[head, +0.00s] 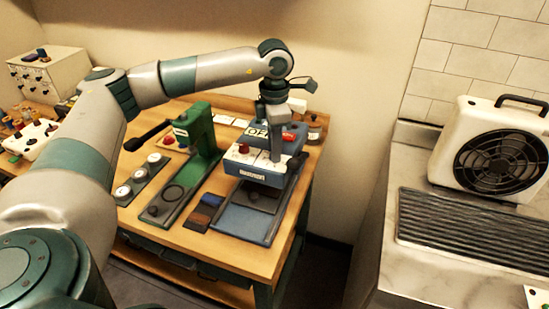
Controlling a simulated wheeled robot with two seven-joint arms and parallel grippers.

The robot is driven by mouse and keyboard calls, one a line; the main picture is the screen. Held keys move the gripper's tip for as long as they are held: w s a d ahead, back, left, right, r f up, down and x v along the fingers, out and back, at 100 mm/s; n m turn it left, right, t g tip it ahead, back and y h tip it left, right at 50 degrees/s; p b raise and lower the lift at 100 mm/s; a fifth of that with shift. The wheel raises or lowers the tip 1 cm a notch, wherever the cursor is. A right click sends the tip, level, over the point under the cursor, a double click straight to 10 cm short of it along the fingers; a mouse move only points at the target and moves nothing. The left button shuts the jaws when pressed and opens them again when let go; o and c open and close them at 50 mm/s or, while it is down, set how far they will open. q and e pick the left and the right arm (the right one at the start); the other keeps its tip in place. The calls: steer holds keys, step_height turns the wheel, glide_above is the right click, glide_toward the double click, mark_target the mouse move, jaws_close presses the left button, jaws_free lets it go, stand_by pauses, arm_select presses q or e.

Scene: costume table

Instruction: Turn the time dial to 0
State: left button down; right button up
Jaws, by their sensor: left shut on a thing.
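The blue heat press (262,174) stands on the wooden table, with a pale control panel on its top. A red knob (243,149) shows at the left of that panel. My left gripper (276,158) reaches down from above onto the right part of the panel. Its jaws are shut on a small part there, which looks to be the time dial. The fingers hide the dial, so its pointer and setting cannot be read. My right gripper is not in view.
A green press (204,148) with a black lever stands left of the blue press. A tray of round pieces (139,174) lies beside it. A jar (314,127) stands at the back right. A fan heater (497,150) sits on the right counter.

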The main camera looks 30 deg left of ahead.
arm_select(q)
steer(key=shift+m+b, duration=0.9)
steer(key=shift+m, duration=0.1)
steer(key=c, duration=1.5)
jaws_free()
steer(key=shift+r, duration=0.15)
